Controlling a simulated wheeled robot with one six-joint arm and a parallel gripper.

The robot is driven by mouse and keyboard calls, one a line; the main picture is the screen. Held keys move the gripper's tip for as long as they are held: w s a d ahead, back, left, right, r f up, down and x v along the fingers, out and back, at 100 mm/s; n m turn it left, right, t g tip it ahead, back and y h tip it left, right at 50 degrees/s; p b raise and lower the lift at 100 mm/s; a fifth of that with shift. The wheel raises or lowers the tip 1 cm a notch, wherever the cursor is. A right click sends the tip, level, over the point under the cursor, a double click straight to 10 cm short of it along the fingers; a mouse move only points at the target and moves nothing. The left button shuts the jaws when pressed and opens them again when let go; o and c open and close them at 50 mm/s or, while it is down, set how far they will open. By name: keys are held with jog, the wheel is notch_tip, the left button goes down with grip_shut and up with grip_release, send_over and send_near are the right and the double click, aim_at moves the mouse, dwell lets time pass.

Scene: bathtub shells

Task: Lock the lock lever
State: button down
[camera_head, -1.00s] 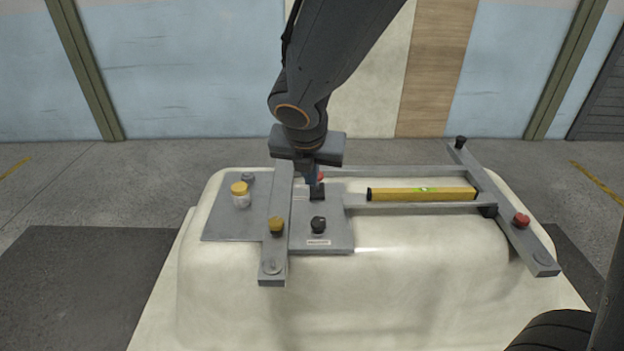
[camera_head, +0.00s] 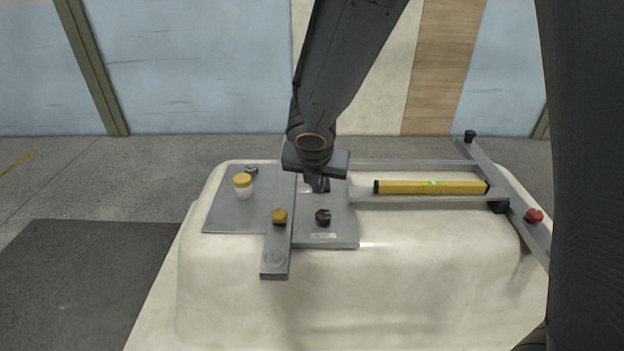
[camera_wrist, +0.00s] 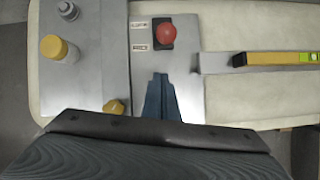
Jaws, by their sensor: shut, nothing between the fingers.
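A red round knob on a black base (camera_wrist: 163,32) sits on the grey plate (camera_head: 226,215), beside two small labels. It may be the lock lever, but no readable label confirms this. In the head view it is hidden behind my gripper (camera_head: 321,187). My gripper also shows in the wrist view (camera_wrist: 160,80), shut and empty, pointing down over the plate. In the wrist picture its fingers are below the red knob, apart from it. A black knob (camera_head: 323,216) with a label stands on the plate nearer the front. The wrist view does not show this black knob.
A yellow-capped white jar (camera_head: 243,186) and a grey knob (camera_head: 251,169) stand at left. A yellow knob (camera_head: 279,216) is on a grey bar (camera_head: 275,262). A yellow level (camera_head: 430,187) lies on the right frame, near another red knob (camera_head: 534,215). All rest on the cream shell (camera_head: 400,300).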

jog(key=shift+w+d+r+p, duration=0.15)
jog(key=shift+w+p, duration=0.25)
jog(key=shift+w, duration=0.25)
jog(key=shift+w+d+r+p, duration=0.2)
jog(key=shift+w+p, duration=0.2)
jog(key=shift+w, duration=0.2)
jog(key=shift+w+d+r+p, duration=0.15)
jog(key=shift+w+p, duration=0.25)
jog(key=shift+w, duration=0.25)
